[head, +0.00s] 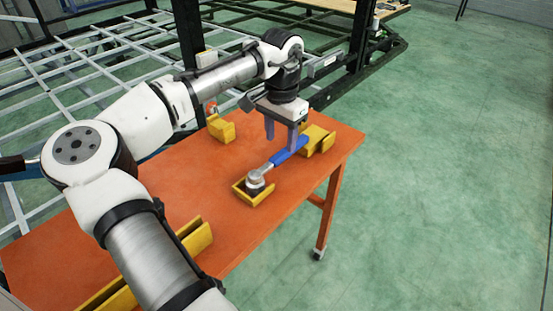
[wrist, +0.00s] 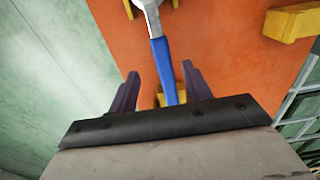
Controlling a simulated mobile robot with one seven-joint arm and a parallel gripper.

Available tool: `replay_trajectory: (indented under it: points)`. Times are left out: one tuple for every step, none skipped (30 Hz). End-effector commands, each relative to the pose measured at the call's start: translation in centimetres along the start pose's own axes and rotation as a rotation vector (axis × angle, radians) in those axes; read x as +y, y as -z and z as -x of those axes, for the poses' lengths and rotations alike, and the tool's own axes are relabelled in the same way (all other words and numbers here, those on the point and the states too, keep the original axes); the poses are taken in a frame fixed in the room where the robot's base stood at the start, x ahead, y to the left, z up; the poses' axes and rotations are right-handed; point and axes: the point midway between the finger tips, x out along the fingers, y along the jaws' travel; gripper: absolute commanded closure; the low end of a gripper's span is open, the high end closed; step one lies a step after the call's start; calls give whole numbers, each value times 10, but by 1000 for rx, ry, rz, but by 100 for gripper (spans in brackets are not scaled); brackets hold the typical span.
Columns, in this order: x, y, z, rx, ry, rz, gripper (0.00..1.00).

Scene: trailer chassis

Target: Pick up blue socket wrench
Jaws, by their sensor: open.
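The blue socket wrench (head: 287,153) lies across yellow holders on the orange table (head: 185,200). Its silver head rests in the near yellow holder (head: 240,195). Its blue handle reaches to the yellow holder at the table's right side (head: 318,142). My gripper (head: 281,143) is above the blue handle with its fingers pointing down. In the wrist view, the blue handle (wrist: 163,70) runs between the two purple fingers of my open gripper (wrist: 160,88), apart from both. The far end of the handle is partly hidden by the gripper body.
Another yellow holder (head: 221,129) stands at the table's back, and a long yellow holder (head: 195,237) lies at the front, partly behind my arm. The grey metal chassis frame (head: 60,85) is behind the table. The green floor (head: 440,180) on the right is clear.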

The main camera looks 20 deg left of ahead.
Motion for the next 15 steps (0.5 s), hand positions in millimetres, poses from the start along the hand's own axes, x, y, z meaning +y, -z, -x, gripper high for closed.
replay_trajectory:
  points:
    - [0,0,-8,-2,0,0,51]
    - [0,0,-13,-2,0,0,51]
    - [0,0,-18,-2,0,0,51]
    - [0,0,-22,0,0,0,51]
    - [0,0,-24,-1,0,0,51]
    - [0,0,-27,-1,0,-1,51]
    - [0,0,-29,0,0,-1,51]
    - [0,0,-30,0,0,-1,51]
    - [0,0,-32,0,0,-1,51]
    - [0,0,-34,-1,0,-1,51]
    - [-1,0,-37,-2,1,-1,51]
    - [-1,0,-41,-1,1,0,51]
    - [-2,0,-45,-3,1,0,51]
    - [-2,0,-49,-2,2,0,51]
    - [-3,0,-54,-2,2,0,51]
